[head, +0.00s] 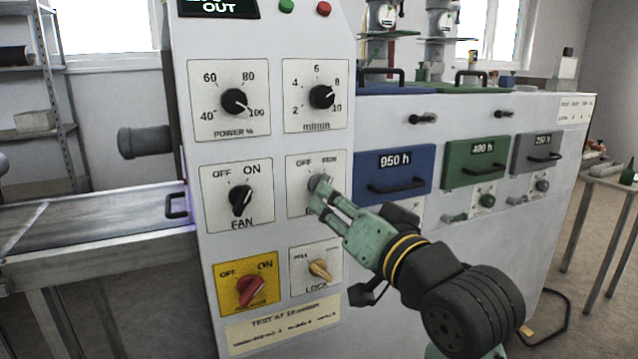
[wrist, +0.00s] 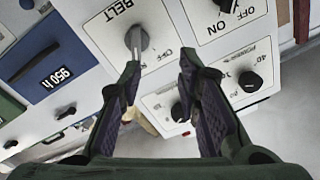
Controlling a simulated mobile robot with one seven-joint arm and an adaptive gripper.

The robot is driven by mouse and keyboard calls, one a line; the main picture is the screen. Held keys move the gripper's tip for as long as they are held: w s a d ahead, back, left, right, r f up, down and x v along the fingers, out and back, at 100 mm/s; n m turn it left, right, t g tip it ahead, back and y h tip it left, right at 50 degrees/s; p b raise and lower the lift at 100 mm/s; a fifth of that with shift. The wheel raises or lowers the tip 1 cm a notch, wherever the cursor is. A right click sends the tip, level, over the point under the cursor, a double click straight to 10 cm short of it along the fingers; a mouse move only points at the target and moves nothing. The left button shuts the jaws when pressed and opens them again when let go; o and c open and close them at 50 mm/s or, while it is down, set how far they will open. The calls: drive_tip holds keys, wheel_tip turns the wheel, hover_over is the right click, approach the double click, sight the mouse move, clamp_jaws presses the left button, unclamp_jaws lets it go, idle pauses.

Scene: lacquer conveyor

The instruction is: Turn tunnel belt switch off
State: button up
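The belt switch is a grey knob (head: 319,183) on a white plate marked OFF and RUN, on the right side of the control panel (head: 300,235). In the wrist view its knob (wrist: 138,42) lies under the upside-down word BELT, with its grip bar roughly upright in the picture. My gripper (head: 324,197) is at the switch, covering part of its plate in the head view. In the wrist view my gripper (wrist: 159,66) is open, and the knob is just past the left fingertip. Contact cannot be told, and the exact pointer setting is unclear.
The black fan knob (head: 241,198) is to the left, the yellow-plated red switch (head: 252,291) and lock knob (head: 320,270) below, and the power (head: 234,101) and speed (head: 321,97) dials above. Blue (head: 393,175) and green (head: 475,162) drawers stand right of the panel.

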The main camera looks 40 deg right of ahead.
drive_tip(key=w+d+m+g+h+p, duration=0.1)
drive_tip(key=w+d+p, duration=0.2)
drive_tip(key=w, duration=0.5)
drive_tip(key=shift+d+f, duration=0.35)
drive_tip(key=shift+d, duration=0.5)
clamp_jaws()
